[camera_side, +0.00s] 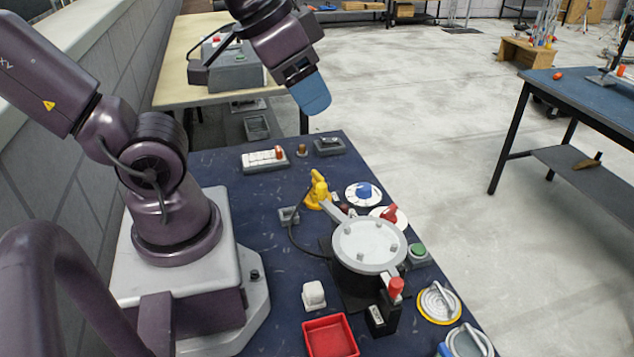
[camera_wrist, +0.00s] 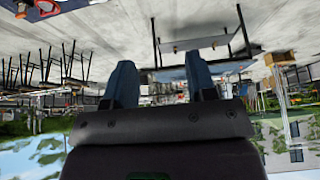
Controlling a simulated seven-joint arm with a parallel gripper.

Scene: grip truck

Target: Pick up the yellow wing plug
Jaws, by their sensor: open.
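The yellow wing plug (camera_side: 318,190) is in the side view, on the blue work table near its middle. It stands beside a small grey block with a black cable and just behind the round grey-white plate. My gripper (camera_side: 312,97) has blue fingers and hangs high above the far end of the table, well away from the yellow plug. In the wrist view my gripper (camera_wrist: 161,82) shows two blue fingers apart with nothing between them. The wrist view shows the room upside down, and the plug is not in it.
The round plate (camera_side: 368,245) has a red-tipped handle. Around it are a blue-knobbed dial (camera_side: 363,193), a red-knobbed dial (camera_side: 389,216), a green button (camera_side: 418,251), a red tray (camera_side: 330,337) and a white block (camera_side: 314,294). A switch box (camera_side: 264,159) sits at the far end.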

